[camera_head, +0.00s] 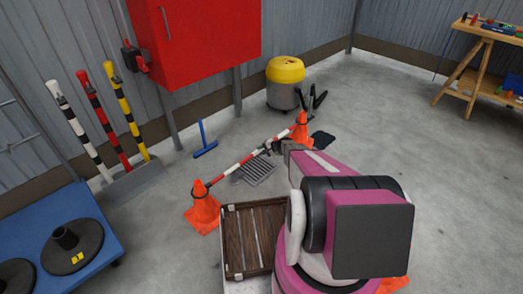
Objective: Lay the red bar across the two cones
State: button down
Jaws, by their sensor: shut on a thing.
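The red and white striped bar (238,163) spans between two orange cones. Its near end is at the top of the left cone (203,208) and its far end is by the top of the right cone (301,131). Both cones stand upright on the floor. My gripper (270,148) is shut on the bar nearer its far end; the fingertips are small and partly hidden by my arm. Whether the bar's ends rest on the cones or hover just above them I cannot tell.
A floor grate (254,171) lies under the bar. A wooden crate (228,240) stands close in front. A rack (137,181) holds white, red and yellow poles at left. A blue squeegee (203,140) and yellow-topped drum (285,80) stand behind. Another orange piece (394,285) shows bottom right.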

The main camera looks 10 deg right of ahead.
jog(key=shift+f, duration=0.15)
jog(key=c, duration=0.8)
grip_release()
jog(key=shift+d, duration=0.1)
jog(key=v, duration=1)
jog(key=shift+s+d+r, duration=0.15)
jog(key=shift+d+r, duration=0.05)
jog(key=shift+r, duration=0.1)
jog(key=s+a+r+n+g+h, duration=0.2)
jog(key=s+a+r+h, duration=0.1)
jog(key=s+r, duration=0.6)
jog(key=s+a+r+n+g+h, duration=0.1)
jog(key=s+a+r+n+h, duration=0.2)
jog(key=s+r, duration=0.6)
jog(key=s+a+r+n+g+h, duration=0.2)
jog(key=s+a+r+n+h, duration=0.1)
jog(key=s+r, duration=0.7)
jog(key=shift+s+a+g+h, duration=0.15)
jog(key=shift+s+h, duration=0.2)
jog(key=shift+s, duration=0.75)
jog(key=shift+s+a+g+h, duration=0.2)
jog(key=shift+s+h, duration=0.15)
jog(key=shift+s, duration=0.75)
jog(key=shift+f, duration=0.1)
